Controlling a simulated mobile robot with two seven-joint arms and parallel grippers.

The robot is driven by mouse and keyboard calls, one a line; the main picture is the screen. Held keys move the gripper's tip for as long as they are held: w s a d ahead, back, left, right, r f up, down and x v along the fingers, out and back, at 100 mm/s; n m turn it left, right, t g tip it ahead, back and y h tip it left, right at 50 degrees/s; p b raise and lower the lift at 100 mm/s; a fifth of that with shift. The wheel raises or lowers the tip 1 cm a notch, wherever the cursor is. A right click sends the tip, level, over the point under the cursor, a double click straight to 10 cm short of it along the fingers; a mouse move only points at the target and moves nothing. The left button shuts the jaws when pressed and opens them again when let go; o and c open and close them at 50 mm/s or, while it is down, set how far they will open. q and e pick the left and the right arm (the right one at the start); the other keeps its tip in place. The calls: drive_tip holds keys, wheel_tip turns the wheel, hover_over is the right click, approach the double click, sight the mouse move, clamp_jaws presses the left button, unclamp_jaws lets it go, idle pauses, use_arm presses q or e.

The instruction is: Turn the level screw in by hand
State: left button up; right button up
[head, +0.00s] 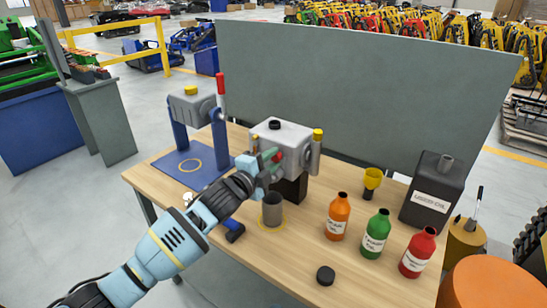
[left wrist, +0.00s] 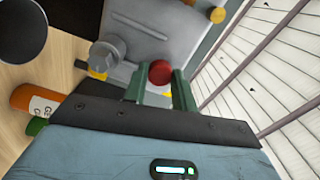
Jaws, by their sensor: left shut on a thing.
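A grey gearbox housing (head: 296,134) stands on a dark block on the wooden table, with a black cap on top and yellow-topped parts at its side. The level screw, with a red head (head: 277,157), is on the housing's face toward me. My left gripper (head: 267,163) reaches it from the left, its green fingers shut on the red head. In the left wrist view, the red head (left wrist: 160,72) sits between the fingertips (left wrist: 160,86), close to the grey housing (left wrist: 155,35). The screw's thread is hidden. My right gripper is not in view.
A grey cup (head: 272,210) stands below the housing on a yellow ring. Orange (head: 338,217), green (head: 374,236) and red (head: 418,254) bottles stand at the right. A black used-oil can (head: 432,192) is behind them. A black round piece (head: 325,275) lies near the front edge.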

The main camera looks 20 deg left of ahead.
use_arm(q)
drive_tip(key=shift+r+m, duration=0.15)
drive_tip(key=shift+m, duration=0.65)
drive_tip(key=m+p, duration=0.1)
drive_tip(key=m, duration=0.2)
drive_tip(key=shift+r+m, duration=0.1)
drive_tip(key=shift+m, duration=0.2)
drive_tip(key=m+p, duration=0.1)
drive_tip(key=m, duration=0.2)
drive_tip(key=shift+m, duration=0.6)
drive_tip(key=shift+f, duration=0.3)
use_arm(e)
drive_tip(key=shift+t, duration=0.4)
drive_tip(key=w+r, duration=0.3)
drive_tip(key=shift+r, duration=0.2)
